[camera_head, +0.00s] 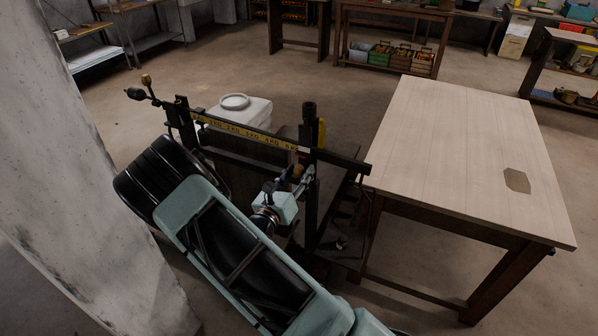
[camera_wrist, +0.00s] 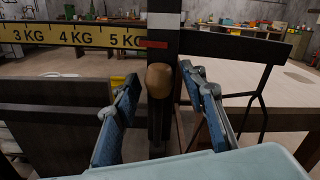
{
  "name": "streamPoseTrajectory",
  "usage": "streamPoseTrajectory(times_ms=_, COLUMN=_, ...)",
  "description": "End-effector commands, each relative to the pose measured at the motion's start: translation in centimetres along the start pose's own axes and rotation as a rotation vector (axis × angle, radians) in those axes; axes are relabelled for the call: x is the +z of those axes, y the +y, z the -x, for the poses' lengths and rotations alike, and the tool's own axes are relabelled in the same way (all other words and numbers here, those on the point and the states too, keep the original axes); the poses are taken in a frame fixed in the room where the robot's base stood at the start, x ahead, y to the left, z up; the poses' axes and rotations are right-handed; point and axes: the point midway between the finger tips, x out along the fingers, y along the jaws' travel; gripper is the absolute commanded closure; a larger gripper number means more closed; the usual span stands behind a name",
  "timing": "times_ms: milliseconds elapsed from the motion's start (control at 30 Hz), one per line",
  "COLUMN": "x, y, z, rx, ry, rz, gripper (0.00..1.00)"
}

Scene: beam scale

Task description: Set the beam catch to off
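The beam scale has a yellow beam (camera_head: 245,131) marked in KG, and the beam (camera_wrist: 75,35) also shows in the wrist view. A dark upright post (camera_head: 309,165) stands at the beam's right end. A wooden knob (camera_wrist: 160,80) on a dark lever sits against this post, just below a red mark; I take it for the beam catch. My gripper (camera_wrist: 160,74) is open, with one blue-padded finger on each side of the knob and visible gaps. It also shows beside the post in the head view (camera_head: 290,180). I cannot tell how deep the knob is between the fingers.
A pale wooden table (camera_head: 450,150) stands just right of the scale. A white container with a round lid (camera_head: 235,102) is behind the beam. A concrete pillar (camera_head: 85,150) rises at the left. Open floor lies behind the scale.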

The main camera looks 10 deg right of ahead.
Motion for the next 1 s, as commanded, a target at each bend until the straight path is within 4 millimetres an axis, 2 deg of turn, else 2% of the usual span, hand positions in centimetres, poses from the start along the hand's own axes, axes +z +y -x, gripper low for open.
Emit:
streamPoseTrajectory(times_ms=300, x=-0.02, y=-0.01, z=-0.24, rx=0.000, ry=0.000, rz=0.001, gripper=0.62)
streamPoseTrajectory(times_ms=667, x=-0.01, y=0.00, z=-0.22, rx=0.000, ry=0.000, rz=0.001, gripper=1.00)
streamPoseTrajectory(times_ms=1000, x=-0.05, y=0.07, z=-0.25, rx=-0.001, ry=-0.003, rz=0.001, gripper=1.00)
